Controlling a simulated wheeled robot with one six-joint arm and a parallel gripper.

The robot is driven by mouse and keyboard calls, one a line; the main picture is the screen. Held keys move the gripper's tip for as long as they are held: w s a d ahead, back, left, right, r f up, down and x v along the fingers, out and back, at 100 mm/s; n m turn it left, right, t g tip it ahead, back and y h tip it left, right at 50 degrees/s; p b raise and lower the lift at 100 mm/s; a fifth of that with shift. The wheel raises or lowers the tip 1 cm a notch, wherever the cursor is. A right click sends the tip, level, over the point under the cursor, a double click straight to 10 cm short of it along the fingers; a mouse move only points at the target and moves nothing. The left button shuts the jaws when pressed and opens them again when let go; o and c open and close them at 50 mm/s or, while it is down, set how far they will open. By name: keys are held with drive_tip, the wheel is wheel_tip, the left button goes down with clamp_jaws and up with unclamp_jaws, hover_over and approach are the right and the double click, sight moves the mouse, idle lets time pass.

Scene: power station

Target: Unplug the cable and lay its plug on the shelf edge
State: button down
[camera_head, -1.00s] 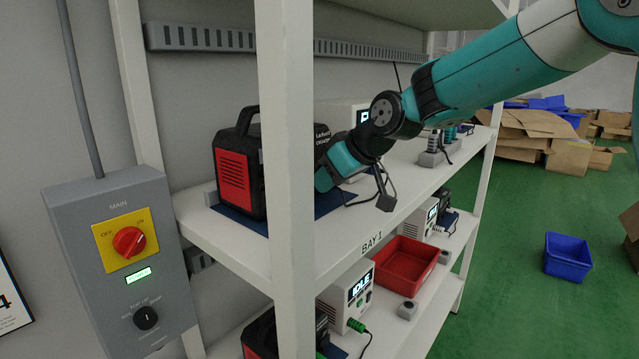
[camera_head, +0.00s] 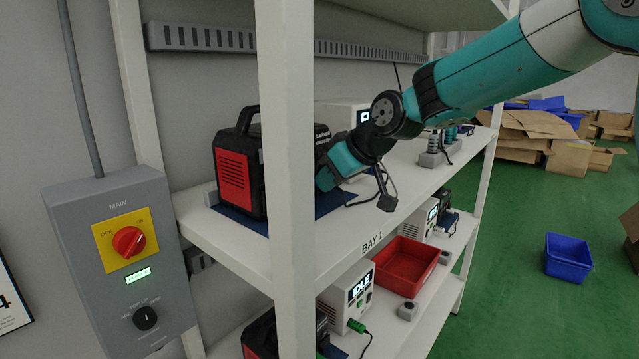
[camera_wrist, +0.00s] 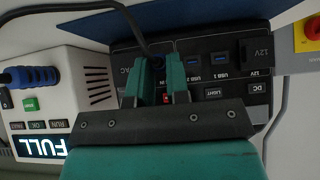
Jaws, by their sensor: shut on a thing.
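The power station (camera_head: 240,172) is a black box with a red grille and a top handle, standing on a blue mat on the upper shelf. Its dark socket panel (camera_wrist: 225,75) fills the middle of the wrist view. My gripper (camera_wrist: 162,68) is shut on the black plug (camera_wrist: 157,62) in front of this panel. The black cable (camera_wrist: 110,8) loops from the plug to the upper left. I cannot tell whether the plug is still seated in its socket. In the head view, my gripper (camera_head: 326,178) is beside the station, partly behind the white post. The shelf edge (camera_head: 400,215) runs below my wrist.
A white charger (camera_wrist: 85,85) showing FULL, with a blue plug (camera_wrist: 25,77), stands beside the panel. The white post (camera_head: 288,150) is close to my gripper. A red bin (camera_head: 405,262) sits on the lower shelf. The grey switch box (camera_head: 120,265) hangs at the left.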

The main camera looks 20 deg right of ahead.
drive_tip(key=shift+s+d, duration=0.1)
drive_tip(key=shift+s+d+b, duration=0.4)
drive_tip(key=shift+s+d, duration=0.15)
drive_tip(key=shift+s, duration=0.25)
drive_tip(key=shift+s+d+b, duration=0.4)
drive_tip(key=shift+s+d, duration=0.1)
drive_tip(key=shift+s, duration=0.25)
drive_tip(key=shift+s+d+b, duration=0.35)
drive_tip(key=shift+s+d, duration=0.4)
drive_tip(key=shift+s, duration=0.25)
drive_tip(key=shift+s+d+b, duration=0.35)
drive_tip(key=shift+s+d, duration=0.35)
drive_tip(key=shift+s, duration=0.25)
drive_tip(key=shift+f+b, duration=1.65)
drive_tip(key=shift+f, duration=0.15)
drive_tip(key=c, duration=1)
unclamp_jaws()
drive_tip(key=shift+r, duration=0.1)
